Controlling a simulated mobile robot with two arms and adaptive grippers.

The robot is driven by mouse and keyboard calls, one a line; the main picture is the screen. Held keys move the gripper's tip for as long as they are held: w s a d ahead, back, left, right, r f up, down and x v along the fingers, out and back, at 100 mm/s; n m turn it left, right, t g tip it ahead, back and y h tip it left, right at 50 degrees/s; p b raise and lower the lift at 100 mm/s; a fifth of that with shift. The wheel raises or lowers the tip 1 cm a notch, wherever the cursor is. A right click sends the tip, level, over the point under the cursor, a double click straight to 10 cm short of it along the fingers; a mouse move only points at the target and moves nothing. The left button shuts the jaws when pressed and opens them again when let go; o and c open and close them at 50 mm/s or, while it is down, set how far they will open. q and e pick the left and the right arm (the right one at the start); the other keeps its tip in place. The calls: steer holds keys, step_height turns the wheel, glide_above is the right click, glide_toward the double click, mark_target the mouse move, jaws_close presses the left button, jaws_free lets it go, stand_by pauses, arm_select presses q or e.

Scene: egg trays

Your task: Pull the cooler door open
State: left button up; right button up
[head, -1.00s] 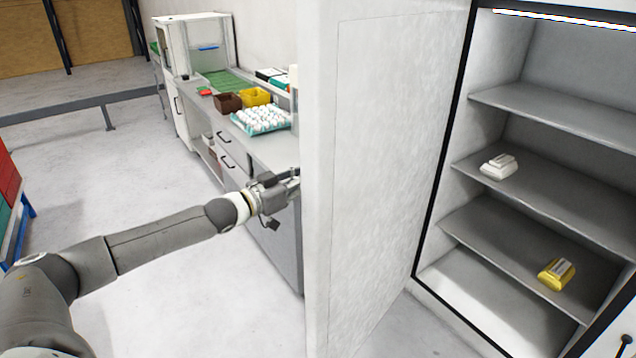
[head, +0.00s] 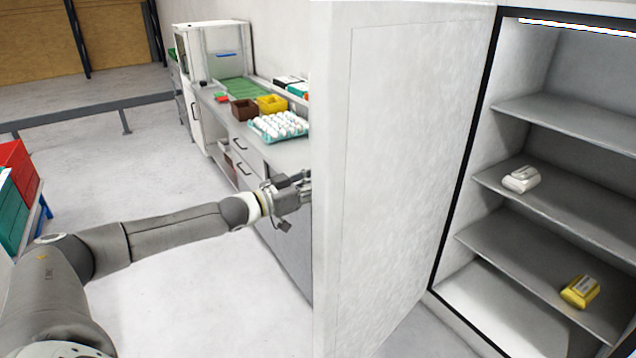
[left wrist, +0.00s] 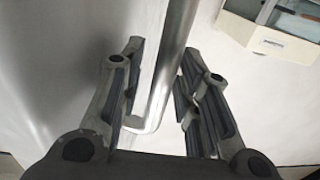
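The white cooler door (head: 395,170) stands wide open in the head view, its inner face toward me. The lit cooler (head: 468,240) is open to its right. My left arm reaches to the door's outer side; its gripper (head: 300,188) is partly hidden behind the door edge. In the left wrist view, the metal door handle (left wrist: 172,60) runs between the two fingers of my left gripper (left wrist: 162,65). The fingers are apart, with a visible gap between the left finger and the bar. My right gripper is not in view.
Cooler shelves hold a white package (head: 520,180) and a yellow package (head: 580,291). Behind the door, a counter (head: 285,155) carries an egg tray (head: 278,127) and bins. Red and green crates (head: 18,170) stand at far left. Floor between them is clear.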

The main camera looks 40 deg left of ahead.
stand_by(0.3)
arm_select(q)
steer(key=v, duration=1.2)
stand_by(0.5)
stand_by(0.5)
